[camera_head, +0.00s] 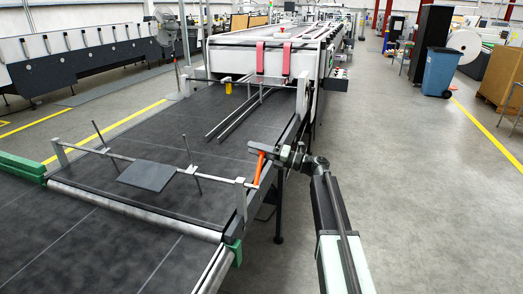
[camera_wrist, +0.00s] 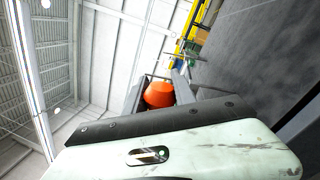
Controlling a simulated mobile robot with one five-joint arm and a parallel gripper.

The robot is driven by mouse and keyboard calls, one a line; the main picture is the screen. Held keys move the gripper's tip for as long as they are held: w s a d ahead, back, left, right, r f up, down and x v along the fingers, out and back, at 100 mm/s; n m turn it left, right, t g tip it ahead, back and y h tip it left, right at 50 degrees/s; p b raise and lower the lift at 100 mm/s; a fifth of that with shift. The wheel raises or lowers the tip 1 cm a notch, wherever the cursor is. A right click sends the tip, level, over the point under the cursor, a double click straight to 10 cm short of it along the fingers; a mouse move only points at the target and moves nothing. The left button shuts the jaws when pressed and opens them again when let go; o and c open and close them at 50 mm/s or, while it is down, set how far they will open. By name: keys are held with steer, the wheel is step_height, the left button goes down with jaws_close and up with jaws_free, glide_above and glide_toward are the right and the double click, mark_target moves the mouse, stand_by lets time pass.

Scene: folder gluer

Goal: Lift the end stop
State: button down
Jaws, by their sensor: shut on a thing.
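The end stop spans the dark conveyor belt (camera_head: 85,140) as a thin metal crossbar with a flat dark grey plate (camera_head: 147,175) at its middle and two upright rods. The plate lies nearly flat, low over the belt; I cannot tell if it touches. An orange handle (camera_head: 259,170) stands at the crossbar's right end, beside the side bracket (camera_head: 240,198). My gripper (camera_head: 262,152) is shut on the handle's upper end. In the wrist view the orange handle (camera_wrist: 159,94) sits between my two dark fingers; its lower part is hidden.
A long white machine (camera_head: 270,55) with two red belts stands beyond the conveyor. Two thin rails (camera_head: 235,118) lie over the belt's far part. Open grey floor (camera_head: 420,190) is to the right. A blue bin (camera_head: 440,72) and cardboard box (camera_head: 500,78) stand farther back.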

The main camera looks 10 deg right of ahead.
steer(key=shift+s+a+f, duration=0.1)
steer(key=shift+s+f, duration=0.1)
steer(key=c, duration=1)
jaws_free()
steer(key=shift+c, duration=0.2)
steer(key=b+v, duration=0.1)
steer(key=v, duration=0.6)
steer(key=shift+d, duration=0.4)
steer(key=shift+s, duration=0.1)
steer(key=shift+f, duration=0.1)
